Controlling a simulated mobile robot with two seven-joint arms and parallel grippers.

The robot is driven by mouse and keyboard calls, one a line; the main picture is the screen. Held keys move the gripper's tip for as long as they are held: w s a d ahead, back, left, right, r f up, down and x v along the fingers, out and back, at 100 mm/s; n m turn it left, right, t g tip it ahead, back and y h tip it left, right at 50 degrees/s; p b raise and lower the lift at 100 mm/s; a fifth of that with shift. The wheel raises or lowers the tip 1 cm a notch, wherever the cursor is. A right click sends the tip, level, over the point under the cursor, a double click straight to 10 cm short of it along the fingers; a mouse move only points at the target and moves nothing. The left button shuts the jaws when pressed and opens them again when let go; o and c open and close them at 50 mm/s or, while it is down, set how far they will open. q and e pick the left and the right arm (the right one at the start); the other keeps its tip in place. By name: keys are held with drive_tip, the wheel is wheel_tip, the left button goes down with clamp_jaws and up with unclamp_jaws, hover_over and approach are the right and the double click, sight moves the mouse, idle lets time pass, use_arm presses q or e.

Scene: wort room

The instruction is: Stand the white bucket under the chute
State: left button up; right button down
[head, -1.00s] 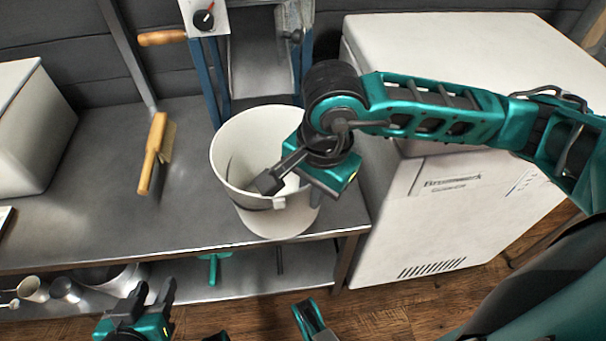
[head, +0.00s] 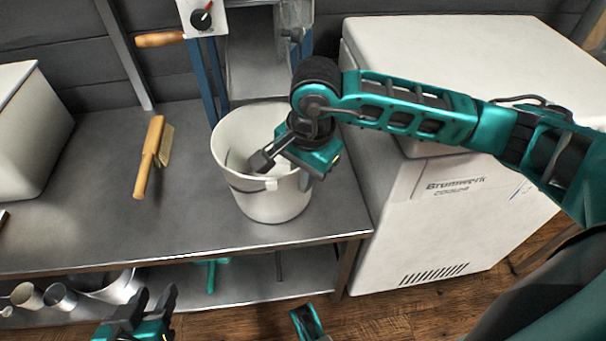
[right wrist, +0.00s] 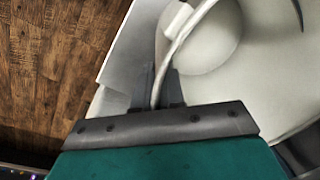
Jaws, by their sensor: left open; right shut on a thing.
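The white bucket (head: 270,204) stands upright on the steel bench, or very close above it, in front of the chute (head: 262,65). Its back rim is near the chute's lower end. My right gripper (head: 262,170) is shut on the bucket's front rim. In the right wrist view the bucket's rim (right wrist: 187,32) runs down between the fingers, and its pale inside (right wrist: 262,70) fills the right. My left gripper (head: 140,308) is open and empty at the bottom left, in front of the bench and away from the bucket.
A wooden-handled brush (head: 150,158) lies on the steel bench (head: 105,215) left of the bucket. A white box (head: 28,130) stands at the far left, a white cooler (head: 455,205) at the right. Metal cups (head: 60,296) sit on the lower shelf. Bench between brush and bucket is clear.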

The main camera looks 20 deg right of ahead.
drive_tip(key=c, duration=1.2)
unclamp_jaws()
drive_tip(key=shift+c, duration=0.2)
use_arm(q)
drive_tip(key=shift+r, duration=0.1)
use_arm(e)
drive_tip(key=shift+r+p, duration=0.3)
drive_tip(key=shift+p, duration=0.05)
use_arm(q)
drive_tip(key=a+r+p, duration=0.1)
drive_tip(key=p, duration=0.2)
drive_tip(key=shift+s+r, duration=0.1)
drive_tip(key=shift+s, duration=0.05)
use_arm(e)
wheel_tip(320, 180, up, 12)
drive_tip(key=s, duration=0.1)
drive_tip(key=shift+d+f, duration=0.25)
drive_tip(key=shift+d, duration=0.05)
use_arm(q)
drive_tip(key=shift+s, duration=0.1)
use_arm(e)
drive_tip(key=shift+s, duration=0.15)
